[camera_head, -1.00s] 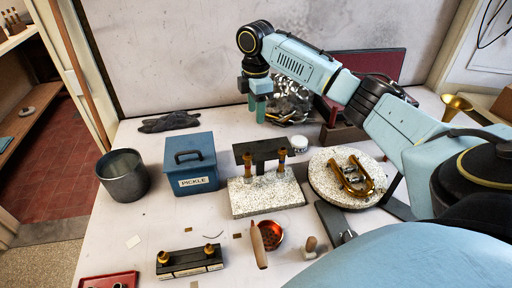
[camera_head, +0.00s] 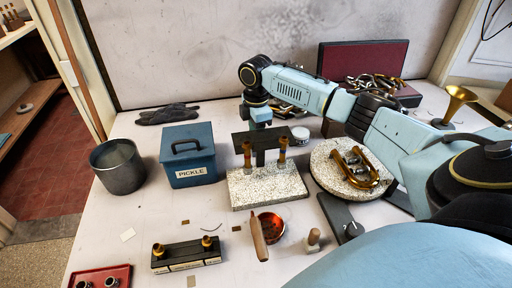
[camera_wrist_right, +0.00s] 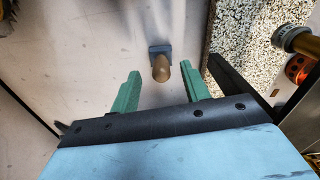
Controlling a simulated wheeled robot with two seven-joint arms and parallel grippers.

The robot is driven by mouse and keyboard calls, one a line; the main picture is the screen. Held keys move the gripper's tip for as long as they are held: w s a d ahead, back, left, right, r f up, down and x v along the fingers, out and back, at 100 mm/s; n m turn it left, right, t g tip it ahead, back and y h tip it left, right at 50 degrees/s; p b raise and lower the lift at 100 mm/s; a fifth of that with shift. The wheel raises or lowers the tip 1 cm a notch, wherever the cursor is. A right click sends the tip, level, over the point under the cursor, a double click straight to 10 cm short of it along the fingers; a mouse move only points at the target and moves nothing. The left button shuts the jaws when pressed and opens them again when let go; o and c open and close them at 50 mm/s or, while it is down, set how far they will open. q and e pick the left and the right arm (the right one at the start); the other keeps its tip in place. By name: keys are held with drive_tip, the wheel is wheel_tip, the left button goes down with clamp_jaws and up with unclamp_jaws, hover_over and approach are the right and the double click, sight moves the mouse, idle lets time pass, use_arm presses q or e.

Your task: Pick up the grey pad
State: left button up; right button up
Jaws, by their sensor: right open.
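A small grey pad (camera_wrist_right: 158,49) with a rounded tan knob shows in the right wrist view, on the pale bench just beyond the fingertips, roughly in line with the gap between them. I cannot make it out in the head view, where the dark upright plate and my arm cover that area. My right gripper (camera_wrist_right: 164,84) is open and empty, with its green fingers apart. My left gripper is not in view.
The dark upright plate (camera_head: 257,139) and speckled block (camera_head: 266,188) with two brass pieces stand close to my right gripper. A white jar (camera_head: 300,134), a blue PICKLE box (camera_head: 188,157) and a round speckled disc (camera_head: 326,173) are nearby. Dark crumpled cloth (camera_head: 168,115) lies back left.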

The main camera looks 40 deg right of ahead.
wheel_tip(320, 180, down, 4)
drive_tip(key=shift+s+r, duration=0.1)
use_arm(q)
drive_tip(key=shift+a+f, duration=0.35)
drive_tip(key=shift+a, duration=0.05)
use_arm(e)
drive_tip(key=c, duration=0.8)
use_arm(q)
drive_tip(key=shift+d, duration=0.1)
use_arm(e)
drive_tip(key=shift+o, duration=0.2)
drive_tip(key=shift+r, duration=0.15)
